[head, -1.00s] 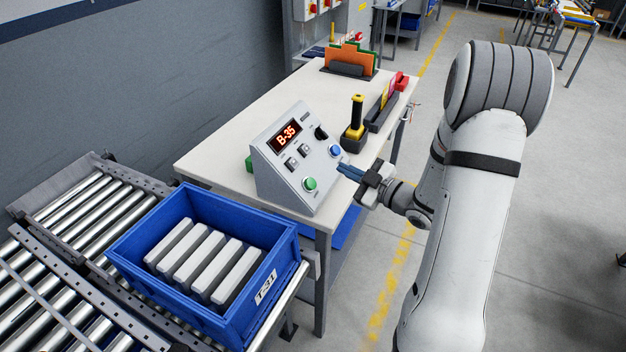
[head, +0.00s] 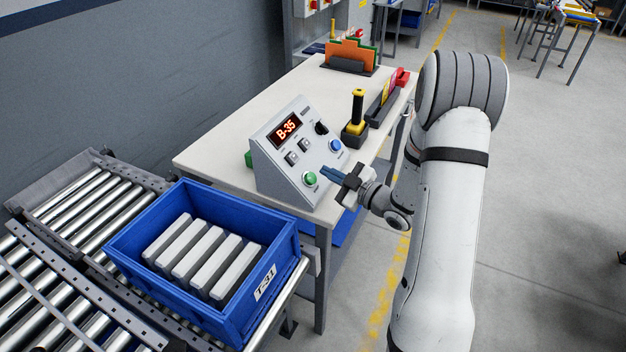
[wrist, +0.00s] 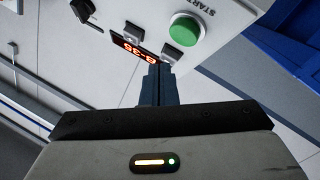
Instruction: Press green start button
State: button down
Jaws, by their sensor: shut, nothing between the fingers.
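The green start button (head: 310,178) sits low on the sloped face of a grey control box (head: 283,176) on the table. In the wrist view the green button (wrist: 185,28) shows at upper right of the fingers, with "START" lettering beside it. My gripper (head: 323,170) is shut and empty, with its blue fingertips just right of the green button in the head view. In the wrist view the closed fingers (wrist: 158,72) point at the panel beside the button. A gap shows between the fingers and the button; whether the tips touch the panel I cannot tell.
A blue button (head: 335,145), a black knob (head: 321,128) and a red display reading B-35 (head: 285,130) share the panel. A yellow-black handle (head: 356,112) stands behind. A blue crate (head: 222,318) of grey bars sits on the roller conveyor (head: 90,215).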

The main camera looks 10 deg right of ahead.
aim_at(311, 175)
jog(key=shift+w+a+f+b, duration=0.45)
jog(key=shift+a+f+b, duration=0.2)
jog(key=shift+f, duration=0.2)
jog(key=shift+f, duration=0.1)
dwell(1.5)
jog(key=shift+w+a+f+b, duration=0.15)
jog(key=shift+a+f+b, duration=0.1)
jog(key=shift+b, duration=0.4)
jog(key=shift+w+a+f+b, duration=0.35)
jog(key=shift+a+f+b, duration=0.15)
jog(key=shift+b, duration=0.2)
dwell(0.6)
jog(key=shift+d+r, duration=0.1)
dwell(0.3)
jog(key=shift+s+d+r+p, duration=0.3)
jog(key=shift+s+d+r, duration=0.2)
jog(key=shift+d+r, duration=0.25)
jog(key=shift+r, duration=0.15)
